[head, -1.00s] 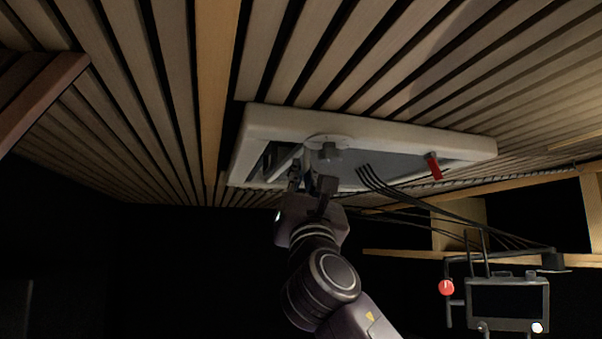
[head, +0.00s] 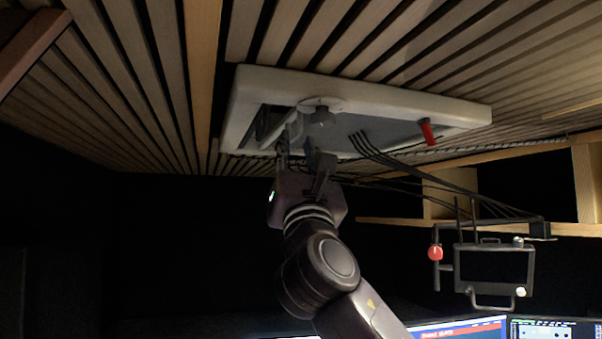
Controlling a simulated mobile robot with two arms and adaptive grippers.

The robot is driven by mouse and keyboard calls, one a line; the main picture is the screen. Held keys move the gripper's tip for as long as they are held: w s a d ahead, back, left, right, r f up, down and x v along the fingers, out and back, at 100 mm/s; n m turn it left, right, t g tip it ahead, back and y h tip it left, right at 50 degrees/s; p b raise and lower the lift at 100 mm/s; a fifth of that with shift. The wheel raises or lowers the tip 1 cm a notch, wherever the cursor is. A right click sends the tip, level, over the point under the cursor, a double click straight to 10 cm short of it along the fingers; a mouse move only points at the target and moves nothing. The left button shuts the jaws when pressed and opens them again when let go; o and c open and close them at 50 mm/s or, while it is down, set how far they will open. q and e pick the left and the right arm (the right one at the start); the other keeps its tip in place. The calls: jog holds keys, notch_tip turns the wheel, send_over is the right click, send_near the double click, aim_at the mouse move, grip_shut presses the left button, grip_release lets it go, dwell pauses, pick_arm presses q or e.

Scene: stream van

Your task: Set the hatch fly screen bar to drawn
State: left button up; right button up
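The roof hatch has a pale frame (head: 350,87) set in the slatted ceiling, with a grey panel (head: 375,128) across much of it. A pale bar (head: 287,129), which looks like the fly screen bar, crosses the left part of the hatch beside a dark gap. My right gripper (head: 301,156) is just below the hatch's near edge, under the bar. Its two fingers look apart, with no object seen between them. The left finger overlaps the near end of the bar in the picture; I cannot tell whether they touch. My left gripper is not in view.
Black cables (head: 400,162) hang past the hatch's right side. A caged monitor (head: 494,264) hangs at right; lit screens (head: 460,328) show below.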

jog(key=v, duration=0.8)
jog(key=shift+s+f, duration=0.25)
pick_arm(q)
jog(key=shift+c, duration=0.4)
